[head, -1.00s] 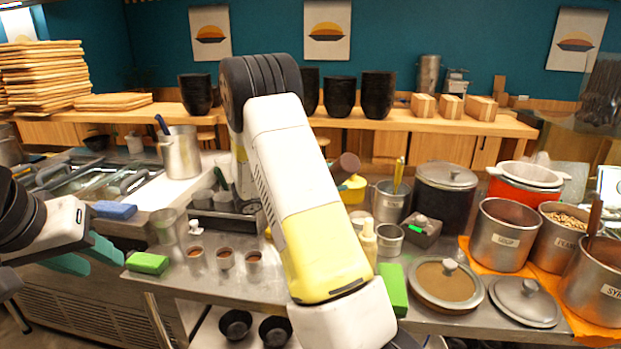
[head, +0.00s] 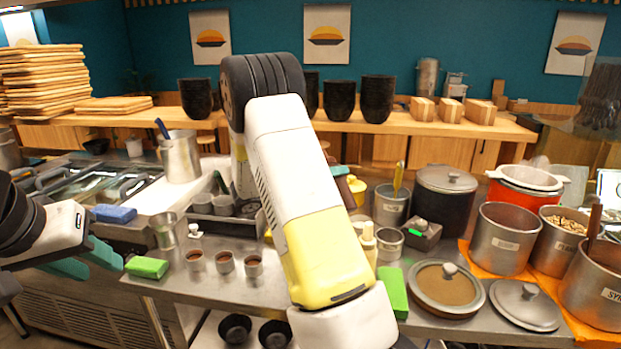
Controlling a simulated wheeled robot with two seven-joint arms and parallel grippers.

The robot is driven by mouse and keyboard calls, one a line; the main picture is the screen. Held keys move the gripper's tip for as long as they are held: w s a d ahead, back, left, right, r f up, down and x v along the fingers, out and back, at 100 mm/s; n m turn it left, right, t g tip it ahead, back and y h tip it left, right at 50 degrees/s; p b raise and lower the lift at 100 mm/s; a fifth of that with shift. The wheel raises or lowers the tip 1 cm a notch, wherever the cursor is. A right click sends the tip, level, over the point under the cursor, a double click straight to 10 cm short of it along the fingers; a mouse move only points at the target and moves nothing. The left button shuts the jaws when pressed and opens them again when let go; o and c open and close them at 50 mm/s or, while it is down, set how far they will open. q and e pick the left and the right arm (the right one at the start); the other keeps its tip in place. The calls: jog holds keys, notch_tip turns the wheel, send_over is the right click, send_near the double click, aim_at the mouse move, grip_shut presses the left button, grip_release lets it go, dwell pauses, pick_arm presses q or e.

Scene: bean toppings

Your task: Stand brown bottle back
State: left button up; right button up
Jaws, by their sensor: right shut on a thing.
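The brown bottle (head: 356,189) shows only in part, just right of my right forearm; the rest is hidden behind the arm. A teal fingertip of my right gripper (head: 341,170) touches it, and the gripper is shut on it. The bottle looks nearly upright, with a slight tilt; its base is hidden, so I cannot tell whether it touches the counter. My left gripper (head: 92,259) is at the left, its teal fingers apart and empty, away from the bottle.
A yellow item (head: 357,192) and a metal pot with a ladle (head: 391,203) are close behind and right of the bottle. Pale bottles (head: 368,240) stand in front. Several small cups (head: 225,262), a green sponge (head: 148,267) and lidded pots (head: 446,285) crowd the counter.

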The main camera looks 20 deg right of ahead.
jog(key=m, duration=0.4)
jog(key=shift+m, duration=0.4)
jog(key=m, duration=0.5)
